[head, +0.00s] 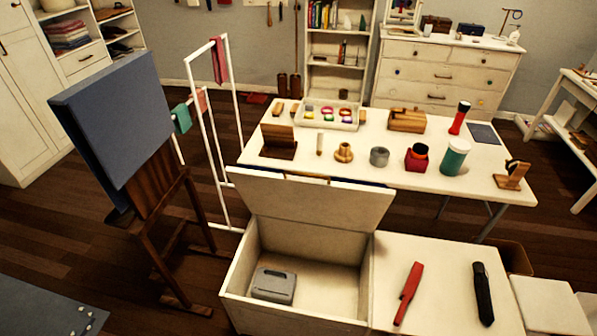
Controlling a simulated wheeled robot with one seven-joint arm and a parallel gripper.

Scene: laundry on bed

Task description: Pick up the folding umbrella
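Two slim elongated things lie apart on the white top at the front right. One is a black one (483,293) with a narrower upper end, which looks most like the folding umbrella. The other is a red one (408,293), tilted, with a thinner lower end; I cannot tell for sure what it is. Both lie uncovered with bare surface around them. My gripper is not in the head view.
Left of them stands an open white chest (240,270) with its lid raised and a grey box (273,285) inside. Behind is a white table (380,130) crowded with small items.

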